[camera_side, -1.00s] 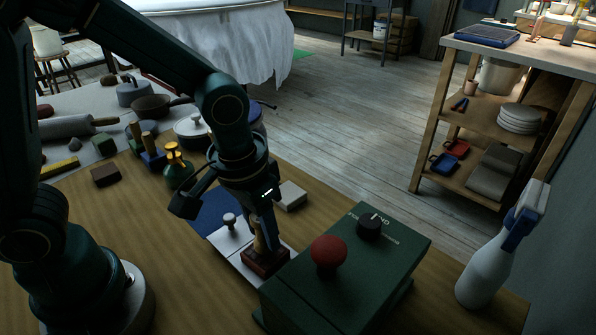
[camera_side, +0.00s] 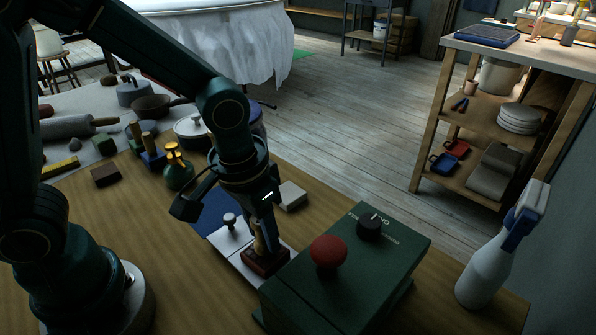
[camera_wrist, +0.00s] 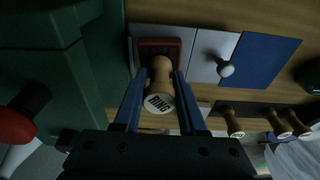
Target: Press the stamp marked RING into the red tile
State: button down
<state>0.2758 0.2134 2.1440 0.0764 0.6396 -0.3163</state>
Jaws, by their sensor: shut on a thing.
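The stamp marked RING (camera_wrist: 158,103) has a wooden handle with a pale, lettered top. My gripper (camera_wrist: 158,92) is shut on this handle, with one blue finger on each side. The handle also shows in the side view (camera_side: 259,243), upright below my wrist. The red tile (camera_wrist: 161,45) lies directly under the stamp, and it looks dark red-brown in the side view (camera_side: 266,263). The stamp's lower end is at the tile, but its face is hidden, so I cannot tell how deep it sits.
A green box with a red knob (camera_side: 328,253) stands close on the right. A small white knob (camera_side: 229,219) sits on a pale square beside a blue square (camera_side: 208,207). Several wooden-handled stamps (camera_wrist: 232,121) stand nearby. A spray bottle (camera_side: 490,262) is at far right.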

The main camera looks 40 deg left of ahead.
jog(key=shift+f, duration=0.5)
dwell(1.1)
jog(key=shift+r, duration=0.1)
jog(key=shift+r, duration=3.5)
